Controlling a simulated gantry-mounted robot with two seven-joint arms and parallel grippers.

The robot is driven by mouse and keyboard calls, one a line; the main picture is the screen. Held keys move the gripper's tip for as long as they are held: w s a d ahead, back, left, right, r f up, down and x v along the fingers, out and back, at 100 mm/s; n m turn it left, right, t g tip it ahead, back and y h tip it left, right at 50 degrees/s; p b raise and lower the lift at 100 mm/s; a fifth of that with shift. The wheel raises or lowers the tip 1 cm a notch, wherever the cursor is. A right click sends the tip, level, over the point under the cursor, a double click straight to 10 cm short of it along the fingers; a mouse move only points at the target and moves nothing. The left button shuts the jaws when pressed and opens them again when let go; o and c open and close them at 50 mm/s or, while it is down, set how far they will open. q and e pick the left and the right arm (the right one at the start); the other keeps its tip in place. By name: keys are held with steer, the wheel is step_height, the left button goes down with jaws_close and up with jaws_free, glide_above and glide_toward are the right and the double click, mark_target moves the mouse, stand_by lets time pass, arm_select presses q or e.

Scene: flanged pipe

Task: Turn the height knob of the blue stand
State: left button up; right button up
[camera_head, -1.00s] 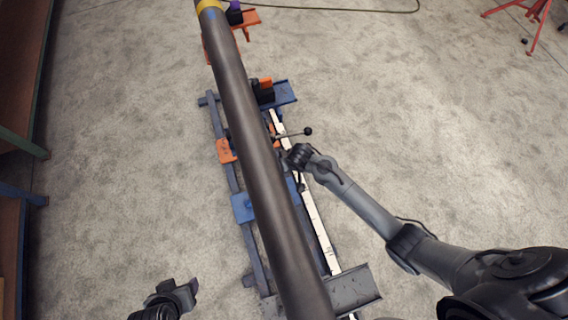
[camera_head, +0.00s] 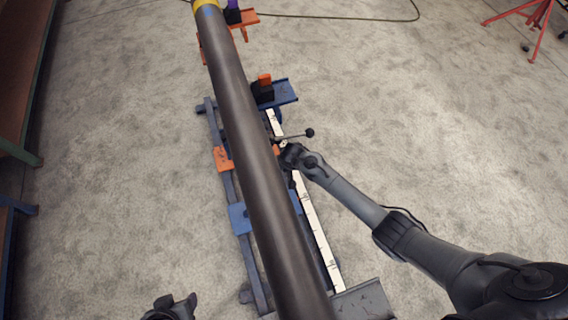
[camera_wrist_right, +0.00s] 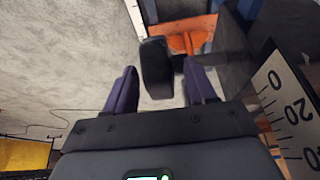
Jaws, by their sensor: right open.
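The blue stand (camera_head: 284,92) carries black and orange parts beside the long dark pipe (camera_head: 245,120). My right gripper (camera_head: 287,153) is low beside the pipe, just nearer than a thin lever with a black ball end (camera_head: 309,132). In the right wrist view, the right gripper (camera_wrist_right: 162,88) is open, its two dark purple fingers either side of a black knob-like block (camera_wrist_right: 155,68). Gaps show, so I cannot tell any contact. Whether this block is the blue stand's height knob is unclear. My left gripper (camera_head: 178,309) is at the bottom edge, partly cut off, away from the stand.
A white ruled scale (camera_head: 315,230) runs along the rail frame under the pipe. Orange brackets (camera_head: 222,158) and a blue block (camera_head: 239,217) sit on the frame. A shelf (camera_head: 15,110) stands at the left edge.

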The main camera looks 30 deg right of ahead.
steer(key=shift+w+f, duration=0.25)
steer(key=shift+f, duration=0.35)
steer(key=c, duration=1)
steer(key=shift+o, duration=0.2)
steer(key=shift+d, duration=0.1)
steer(key=shift+s+t, duration=0.1)
steer(key=shift+t, duration=0.3)
